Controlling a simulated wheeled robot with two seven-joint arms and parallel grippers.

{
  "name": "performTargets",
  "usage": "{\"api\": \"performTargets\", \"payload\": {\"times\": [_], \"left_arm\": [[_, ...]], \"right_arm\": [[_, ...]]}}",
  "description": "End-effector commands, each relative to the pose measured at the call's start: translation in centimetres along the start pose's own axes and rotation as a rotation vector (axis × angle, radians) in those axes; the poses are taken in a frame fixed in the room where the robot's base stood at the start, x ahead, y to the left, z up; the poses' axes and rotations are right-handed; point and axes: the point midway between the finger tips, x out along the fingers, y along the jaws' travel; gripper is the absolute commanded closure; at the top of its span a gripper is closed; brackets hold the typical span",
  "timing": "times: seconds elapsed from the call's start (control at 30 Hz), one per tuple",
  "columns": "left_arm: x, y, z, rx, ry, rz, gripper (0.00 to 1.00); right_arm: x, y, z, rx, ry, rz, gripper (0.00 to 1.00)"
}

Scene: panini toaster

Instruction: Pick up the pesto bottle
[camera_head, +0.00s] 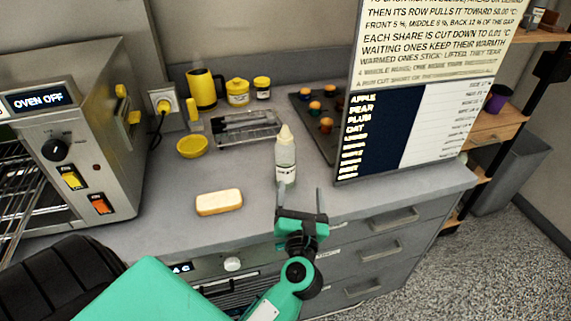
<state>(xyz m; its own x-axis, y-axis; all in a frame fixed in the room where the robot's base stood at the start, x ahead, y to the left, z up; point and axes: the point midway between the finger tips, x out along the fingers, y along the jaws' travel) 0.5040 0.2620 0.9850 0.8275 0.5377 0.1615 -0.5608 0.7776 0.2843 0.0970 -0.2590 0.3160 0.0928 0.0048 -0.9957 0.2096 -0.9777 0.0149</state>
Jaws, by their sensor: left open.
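A clear squeeze bottle with a cream nozzle and a white label (285,158) stands upright on the grey counter, near the middle of the view. Its label is too small to read, so I cannot tell for sure that it is the pesto bottle. My left gripper (300,200) is green with thin grey fingers. It is open and empty, just in front of the bottle, with its fingers pointing toward the counter's back. One finger overlaps the bottle's base in the picture; I cannot tell whether it touches. My right gripper is not in view.
A yellow-white block (219,202) lies left of the bottle. A wire rack (245,128), a yellow bowl (193,147) and a yellow mug (203,89) are behind it. A steel oven (95,130) stands left. A large text board (420,90) stands right, before a dark tray (305,105).

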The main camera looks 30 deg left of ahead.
Motion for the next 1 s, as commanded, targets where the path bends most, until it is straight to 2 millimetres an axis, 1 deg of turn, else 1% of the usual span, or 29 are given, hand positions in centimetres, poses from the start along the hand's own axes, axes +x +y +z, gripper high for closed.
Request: {"api": "performTargets", "payload": {"times": [0.03,0.1,0.2,0.27,0.37,0.4,0.47,0.6,0.73,0.87,1.0], "left_arm": [[0.1,0.6,-0.3,-0.085,0.051,0.032,0.24],[0.1,1.2,-0.8,-0.176,0.11,0.068,0.24],[0.1,1.6,-1.3,-0.253,0.162,0.096,0.24],[0.4,1.7,-1.5,-0.274,0.175,0.104,0.24],[1.8,1.8,-1.7,-0.282,0.181,0.108,0.24],[2.6,1.9,-1.8,-0.281,0.181,0.108,0.24],[3.8,2.0,-2.0,-0.278,0.179,0.107,0.24],[6.4,2.2,-2.6,-0.278,0.18,0.106,0.24],[7.9,2.3,-3.0,-0.277,0.181,0.107,0.24],[8.6,2.4,-3.2,-0.278,0.181,0.106,0.24],[10.4,2.7,-3.4,-0.274,0.179,0.106,0.24]], "right_arm": [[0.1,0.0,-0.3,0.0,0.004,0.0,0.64],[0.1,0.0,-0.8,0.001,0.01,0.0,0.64],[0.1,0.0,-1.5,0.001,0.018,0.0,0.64],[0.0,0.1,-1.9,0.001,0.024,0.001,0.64],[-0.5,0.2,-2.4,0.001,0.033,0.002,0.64],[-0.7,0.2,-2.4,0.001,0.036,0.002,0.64],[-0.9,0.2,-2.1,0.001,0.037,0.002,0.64],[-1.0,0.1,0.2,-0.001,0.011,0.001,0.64],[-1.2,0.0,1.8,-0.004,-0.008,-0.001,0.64],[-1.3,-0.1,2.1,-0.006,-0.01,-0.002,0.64],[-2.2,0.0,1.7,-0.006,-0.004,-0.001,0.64]]}}
